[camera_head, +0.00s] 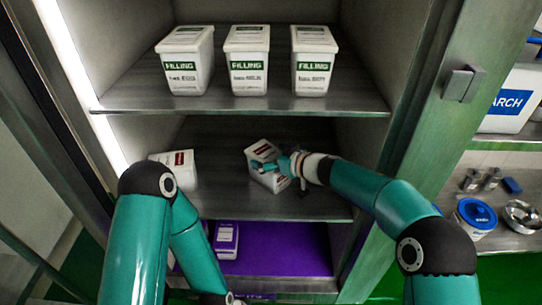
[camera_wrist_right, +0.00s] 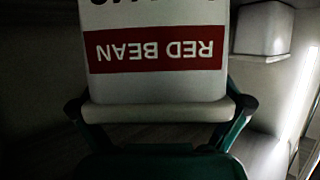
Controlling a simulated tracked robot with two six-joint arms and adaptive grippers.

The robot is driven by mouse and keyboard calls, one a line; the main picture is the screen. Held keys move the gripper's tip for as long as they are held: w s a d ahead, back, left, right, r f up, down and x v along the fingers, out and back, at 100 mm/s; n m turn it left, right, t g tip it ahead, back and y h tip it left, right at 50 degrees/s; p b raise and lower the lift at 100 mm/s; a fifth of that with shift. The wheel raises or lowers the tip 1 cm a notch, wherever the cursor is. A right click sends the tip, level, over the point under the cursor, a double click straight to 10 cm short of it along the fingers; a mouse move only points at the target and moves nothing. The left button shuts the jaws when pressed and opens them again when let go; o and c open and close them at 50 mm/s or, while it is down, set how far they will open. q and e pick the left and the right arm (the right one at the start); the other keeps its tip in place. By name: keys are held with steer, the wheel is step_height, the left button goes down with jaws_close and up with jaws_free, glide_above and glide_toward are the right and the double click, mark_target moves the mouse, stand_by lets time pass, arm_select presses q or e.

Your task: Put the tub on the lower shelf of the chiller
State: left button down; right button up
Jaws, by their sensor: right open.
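A white tub with a red label (camera_head: 262,151) is at the middle of the lower shelf (camera_head: 225,200) of the chiller in the head view, tilted. My right gripper (camera_head: 272,165) is at it, jaws open. In the right wrist view the tub (camera_wrist_right: 155,15) reads RED BEAN upside down, and the open fingers (camera_wrist_right: 160,112) stand on either side of its near end. I cannot tell whether its base rests fully on the shelf. My left arm comes in at the left; its gripper is below the frame.
Another red-labelled tub (camera_head: 178,168) sits at the lower shelf's left, partly behind my left arm. Three FILLING tubs (camera_head: 247,62) stand on the upper shelf (camera_head: 240,103). Purple-labelled tubs (camera_head: 226,240) stand below. The chiller's right post (camera_head: 425,95) is beside my right arm.

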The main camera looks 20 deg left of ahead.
steer(key=v, duration=0.6)
steer(key=shift+d+r, duration=0.1)
steer(key=shift+r, duration=0.05)
steer(key=shift+s+d+r, duration=0.15)
steer(key=shift+s+d, duration=0.2)
steer(key=shift+d, duration=0.2)
steer(key=shift+s, duration=0.1)
